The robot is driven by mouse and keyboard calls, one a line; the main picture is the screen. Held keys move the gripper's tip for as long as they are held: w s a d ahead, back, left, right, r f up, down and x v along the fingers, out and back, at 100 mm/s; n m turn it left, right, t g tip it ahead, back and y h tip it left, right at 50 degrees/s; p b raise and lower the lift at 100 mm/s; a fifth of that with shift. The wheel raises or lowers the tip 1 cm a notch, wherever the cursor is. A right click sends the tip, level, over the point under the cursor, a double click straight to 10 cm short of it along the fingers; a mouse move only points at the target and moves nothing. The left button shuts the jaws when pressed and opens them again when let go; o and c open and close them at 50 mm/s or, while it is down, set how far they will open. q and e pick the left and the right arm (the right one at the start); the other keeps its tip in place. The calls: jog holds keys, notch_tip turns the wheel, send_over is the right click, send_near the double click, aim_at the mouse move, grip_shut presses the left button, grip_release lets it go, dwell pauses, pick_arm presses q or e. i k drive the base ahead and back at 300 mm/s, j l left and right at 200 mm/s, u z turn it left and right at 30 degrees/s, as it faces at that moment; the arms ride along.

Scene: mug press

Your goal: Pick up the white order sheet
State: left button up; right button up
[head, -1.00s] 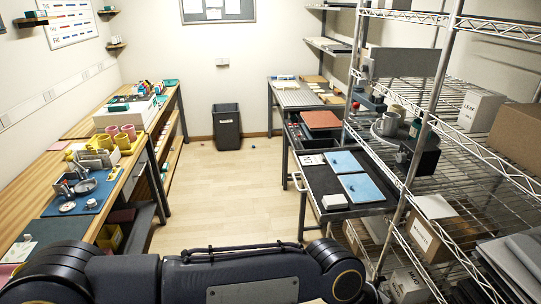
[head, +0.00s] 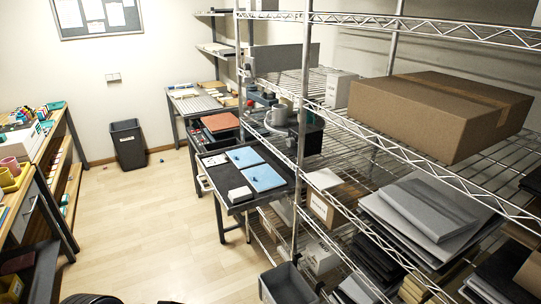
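I cannot tell for sure which thing is the white order sheet. A small white card with dark marks (head: 213,160) lies on the dark top of the cart, beside two light blue panels (head: 243,157). A pale flat piece (head: 323,179) lies on a shelf of the wire rack, over a cardboard box. White papers (head: 94,10) are pinned to the wall board. Neither of my grippers is in view. Only a dark rounded part of me shows at the bottom edge.
The wire rack (head: 302,120) fills the right side, with a large cardboard box (head: 435,105) and stacked grey sheets (head: 430,208). A grey bin (head: 287,284) is at the bottom. A black bin (head: 127,145) stands by the far wall. The floor (head: 150,215) between bench and cart is mostly clear.

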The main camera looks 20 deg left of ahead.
aim_at(222, 159)
jog(key=l+u, duration=0.1)
jog(key=u, duration=0.25)
jog(key=k+l+u, duration=0.1)
jog(key=u, duration=0.25)
jog(key=k+u, duration=0.1)
jog(key=u, duration=0.25)
jog(key=i+j+z, duration=0.1)
jog(key=i+j, duration=0.35)
jog(key=i, duration=0.3)
jog(key=i+j, duration=0.55)
jog(key=i, duration=0.25)
jog(key=i+j+z, duration=0.15)
jog(key=i+j, duration=0.35)
jog(key=i, duration=0.25)
jog(key=i+j, duration=0.6)
jog(key=i+z, duration=0.05)
jog(key=i, duration=0.05)
